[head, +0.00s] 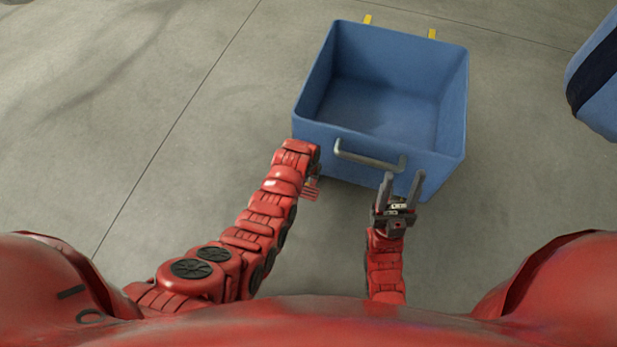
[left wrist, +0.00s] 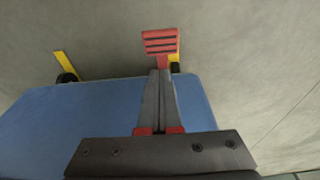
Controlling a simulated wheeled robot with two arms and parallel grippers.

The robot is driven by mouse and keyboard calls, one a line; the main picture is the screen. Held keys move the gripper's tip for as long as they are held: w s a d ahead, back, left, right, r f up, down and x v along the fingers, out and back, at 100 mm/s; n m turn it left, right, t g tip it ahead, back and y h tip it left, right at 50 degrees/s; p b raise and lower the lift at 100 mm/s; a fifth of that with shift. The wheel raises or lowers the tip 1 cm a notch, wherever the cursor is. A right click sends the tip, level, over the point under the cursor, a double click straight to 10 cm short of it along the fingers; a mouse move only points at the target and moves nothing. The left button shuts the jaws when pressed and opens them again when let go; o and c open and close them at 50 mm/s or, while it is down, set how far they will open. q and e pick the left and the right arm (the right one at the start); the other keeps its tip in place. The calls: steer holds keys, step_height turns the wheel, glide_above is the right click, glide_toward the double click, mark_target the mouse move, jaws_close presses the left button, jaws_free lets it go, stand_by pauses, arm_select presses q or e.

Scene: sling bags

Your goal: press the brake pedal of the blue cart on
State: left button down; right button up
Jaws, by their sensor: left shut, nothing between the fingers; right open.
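The blue cart (head: 455,110) is an open, empty bin with a grey handle (head: 370,159) on its near wall. Its red brake pedal (head: 311,191) shows at the near left corner; in the left wrist view the pedal (left wrist: 160,42) has dark stripes. My left gripper (left wrist: 160,73) is shut and empty, its tips pointing at the pedal and overlapping its lower edge in the picture. I cannot tell whether they touch. In the head view, my left wrist mostly hides that gripper. My right gripper (head: 402,183) is open and empty, just below the handle's right end.
Yellow brackets (head: 367,20) stick out at the cart's far side; another yellow bracket (left wrist: 64,65) with a dark wheel shows in the left wrist view. A second blue object with a dark band (head: 598,75) stands at the right edge. The grey floor is clear on the left.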

arm_select(q)
steer(key=b, duration=0.4)
glide_above(312, 185)
steer(key=s+a, duration=0.1)
steer(key=s, duration=0.3)
step_height(312, 185, down, 9)
steer(key=shift+r, duration=0.1)
steer(key=shift+f+b, duration=0.35)
steer(key=shift+f, duration=0.15)
steer(key=shift+s, duration=0.1)
steer(key=shift+s+a+f+t+p, duration=0.15)
steer(key=shift+s+f+t+p, duration=0.2)
steer(key=shift+p, duration=0.25)
steer(key=f+t, duration=0.1)
steer(key=s+f+t+h, duration=0.1)
steer(key=f, duration=0.1)
steer(key=shift+a, duration=0.15)
step_height(312, 185, down, 2)
steer(key=t+b, duration=0.2)
steer(key=shift+s+a+t+h, duration=0.1)
steer(key=shift+t+h, duration=0.25)
steer(key=shift+h, duration=0.05)
